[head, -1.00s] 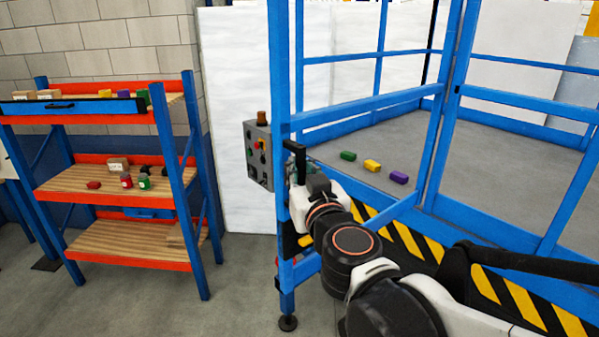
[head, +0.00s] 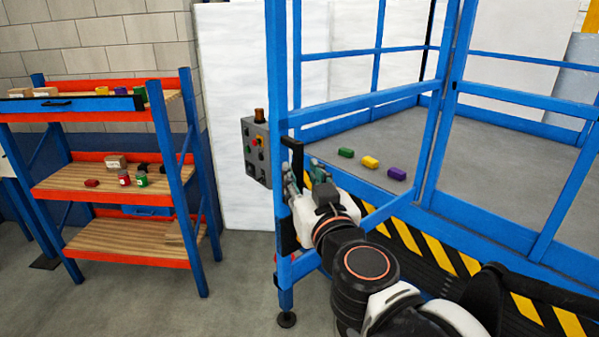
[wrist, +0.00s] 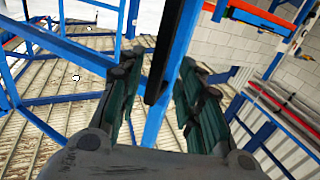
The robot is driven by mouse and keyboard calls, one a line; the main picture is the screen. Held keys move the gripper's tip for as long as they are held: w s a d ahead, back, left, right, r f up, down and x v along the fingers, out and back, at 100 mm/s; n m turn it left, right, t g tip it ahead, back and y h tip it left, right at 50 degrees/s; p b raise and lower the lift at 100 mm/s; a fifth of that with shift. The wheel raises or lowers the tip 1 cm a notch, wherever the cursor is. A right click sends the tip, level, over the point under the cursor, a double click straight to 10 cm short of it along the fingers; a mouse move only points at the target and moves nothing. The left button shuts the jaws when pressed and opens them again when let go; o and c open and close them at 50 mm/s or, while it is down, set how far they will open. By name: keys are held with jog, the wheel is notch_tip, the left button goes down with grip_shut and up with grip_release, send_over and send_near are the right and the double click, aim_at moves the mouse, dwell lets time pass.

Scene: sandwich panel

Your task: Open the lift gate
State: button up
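The lift gate (head: 360,103) is a blue tubular frame on the front of the lift and looks closed. A black vertical handle (head: 297,155) is on its left post. My gripper (head: 301,178) is at this handle, reaching in from the lower right. In the wrist view, my gripper (wrist: 160,72) is open, with its two dark green ridged fingers apart. The black handle (wrist: 164,52) shows upright between the fingers. I cannot tell whether either finger touches it. My gripper and wrist hide the lower part of the handle in the head view.
A grey control box (head: 256,150) with buttons is just left of the gate post. An orange and blue shelf (head: 115,185) stands at the left. Several coloured blocks (head: 370,162) lie on the lift floor. Yellow-black stripes (head: 440,255) edge the platform. Floor between shelf and lift is clear.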

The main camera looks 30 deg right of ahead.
jog(key=shift+s+a, duration=0.15)
jog(key=shift+s, duration=0.65)
jog(key=shift+s+a, duration=0.15)
jog(key=shift+s, duration=0.65)
jog(key=s+d+f+m+g+h+b, duration=0.1)
jog(key=d+f+g+b, duration=0.15)
jog(key=f+b, duration=0.9)
jog(key=s+d+f+m+g+h+b, duration=0.1)
jog(key=d+f+g+b, duration=0.15)
jog(key=f+b, duration=0.9)
jog(key=s+a+f+n+g+y+b, duration=0.1)
jog(key=a+f+g+b, duration=0.1)
jog(key=f, duration=0.7)
jog(key=s+a+f+n+g+y+b, duration=0.1)
jog(key=a+f+y+b, duration=0.1)
jog(key=a+f+b, duration=0.2)
jog(key=s+a+f+n+g+y+b, duration=0.2)
jog(key=f+b, duration=0.5)
jog(key=f, duration=0.9)
jog(key=shift+a+f+g+b, duration=0.25)
jog(key=shift+a+g+b, duration=0.05)
jog(key=shift+a, duration=0.1)
